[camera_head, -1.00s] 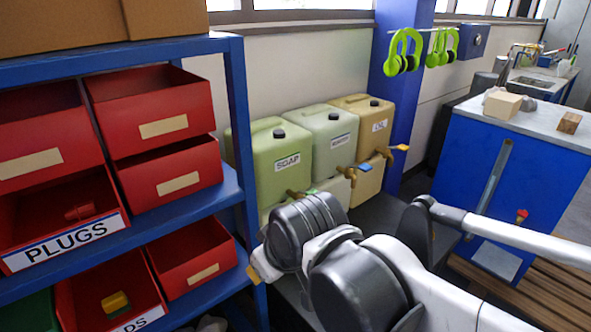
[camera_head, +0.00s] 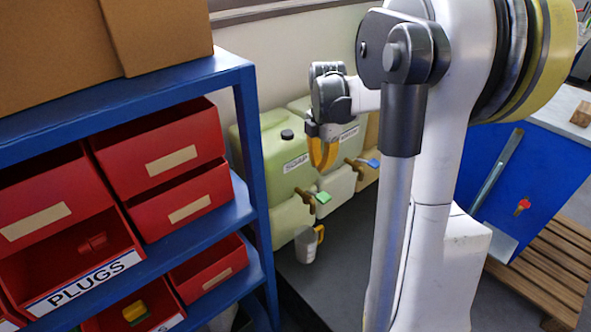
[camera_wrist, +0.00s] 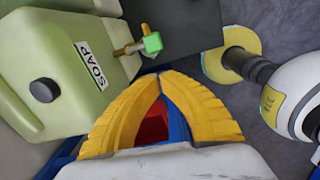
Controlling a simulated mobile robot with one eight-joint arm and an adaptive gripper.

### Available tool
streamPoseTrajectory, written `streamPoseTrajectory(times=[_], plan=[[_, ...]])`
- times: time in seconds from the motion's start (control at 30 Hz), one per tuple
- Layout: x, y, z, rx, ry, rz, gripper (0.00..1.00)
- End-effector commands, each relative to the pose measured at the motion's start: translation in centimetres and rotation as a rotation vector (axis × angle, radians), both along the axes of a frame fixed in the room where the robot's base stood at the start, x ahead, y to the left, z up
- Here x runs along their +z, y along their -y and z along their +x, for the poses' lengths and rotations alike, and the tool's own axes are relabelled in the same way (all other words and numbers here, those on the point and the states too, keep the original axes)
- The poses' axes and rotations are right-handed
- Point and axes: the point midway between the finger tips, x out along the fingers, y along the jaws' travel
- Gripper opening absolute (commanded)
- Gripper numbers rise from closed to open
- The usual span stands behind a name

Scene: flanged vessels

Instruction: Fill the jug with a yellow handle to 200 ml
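A small grey jug (camera_head: 305,247) with a yellow handle (camera_head: 320,234) stands upright on a dark surface, under the green-handled tap (camera_head: 313,199) of the light green SOAP container (camera_head: 275,165). Its fill level cannot be seen. My gripper (camera_head: 323,167) hangs in front of the containers, above and apart from the jug. In the wrist view its yellow fingers (camera_wrist: 160,75) meet at the tips with nothing between them.
A second container (camera_head: 349,133) with a blue-handled tap (camera_head: 367,162) stands to the right, and a tan one (camera_head: 372,130) is partly hidden behind my arm. A blue shelf (camera_head: 245,130) with red bins is on the left. The dark surface (camera_head: 345,270) right of the jug is clear.

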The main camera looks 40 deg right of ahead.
Motion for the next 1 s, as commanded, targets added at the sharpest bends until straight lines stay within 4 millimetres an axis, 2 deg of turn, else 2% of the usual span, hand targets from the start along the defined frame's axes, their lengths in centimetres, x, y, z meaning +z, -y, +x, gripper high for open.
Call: streamPoseTrajectory(times=[0.1, 0.2, 0.67, 0.83, 1.0], plan=[[-0.2, 1.7, 0.1, 0.074, -0.026, 0.012, 0.0], [-0.5, 2.3, 0.1, 0.111, -0.036, 0.017, 0.0], [-1.1, 2.4, 0.1, 0.123, -0.04, 0.019, 0.0], [-3.5, 2.4, 0.1, 0.122, -0.039, 0.019, 0.0], [-7.3, 2.4, 0.1, 0.122, -0.039, 0.019, 0.0]])
